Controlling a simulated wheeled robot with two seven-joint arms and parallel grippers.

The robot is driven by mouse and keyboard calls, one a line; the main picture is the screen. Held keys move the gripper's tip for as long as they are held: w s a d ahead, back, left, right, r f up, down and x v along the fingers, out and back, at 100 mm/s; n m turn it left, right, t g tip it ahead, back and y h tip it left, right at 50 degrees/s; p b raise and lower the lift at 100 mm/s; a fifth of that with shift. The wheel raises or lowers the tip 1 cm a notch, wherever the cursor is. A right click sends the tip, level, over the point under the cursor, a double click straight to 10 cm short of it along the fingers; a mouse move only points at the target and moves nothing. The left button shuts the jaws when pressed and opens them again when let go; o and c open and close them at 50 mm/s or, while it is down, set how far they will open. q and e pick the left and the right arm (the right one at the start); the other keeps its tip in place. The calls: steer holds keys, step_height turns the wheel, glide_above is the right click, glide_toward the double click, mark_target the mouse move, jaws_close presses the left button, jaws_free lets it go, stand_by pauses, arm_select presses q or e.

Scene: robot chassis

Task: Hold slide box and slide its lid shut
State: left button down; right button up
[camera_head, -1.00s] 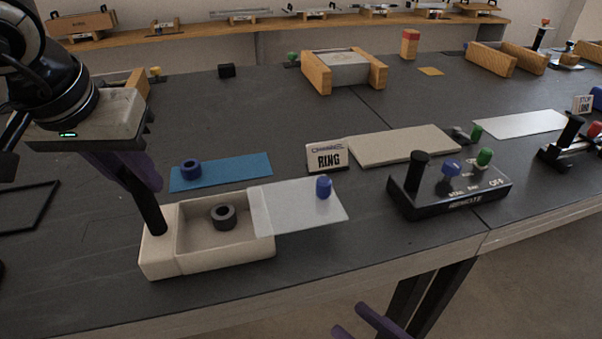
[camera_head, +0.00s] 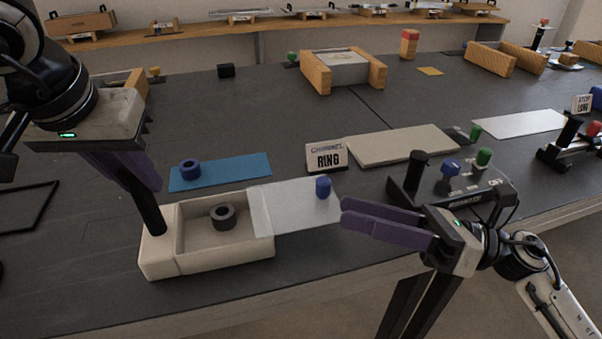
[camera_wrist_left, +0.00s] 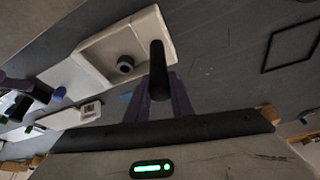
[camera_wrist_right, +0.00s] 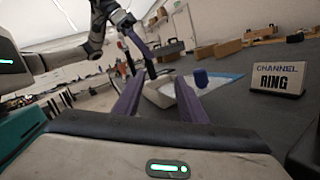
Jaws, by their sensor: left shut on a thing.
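The cream slide box (camera_head: 225,254) stands near the table's front edge, its well uncovered with a dark ring (camera_head: 222,216) inside. Its pale translucent lid (camera_head: 288,212) extends out to the right, with a blue knob (camera_head: 323,187) near the far end. My left gripper (camera_head: 152,186) is shut on the black upright handle (camera_head: 149,213) at the box's left end; the handle also shows in the left wrist view (camera_wrist_left: 158,70). My right gripper (camera_head: 347,212) is open and empty, just right of the lid. In the right wrist view the knob (camera_wrist_right: 201,78) is ahead of the spread fingers.
A "CHANNEL RING" sign (camera_head: 326,157) and a beige panel (camera_head: 405,144) stand behind the lid. A black control box (camera_head: 400,190) with knobs sits behind my right gripper.

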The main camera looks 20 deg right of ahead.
mark_target(301, 191)
steer(key=w+d+n, duration=0.1)
steer(key=w+d+n+h, duration=0.1)
steer(key=w+d+n+t+h, duration=0.1)
steer(key=w, duration=0.1)
steer(key=shift+d+f, duration=0.2)
steer(key=shift+f, duration=0.05)
steer(key=shift+w+d+h, duration=0.15)
steer(key=shift+w+h, duration=0.15)
steer(key=shift+h, duration=0.1)
steer(key=shift+w+f, duration=0.1)
steer(key=shift+w, duration=0.15)
steer(key=x, duration=1.1)
steer(key=shift+w, duration=0.2)
jaws_close()
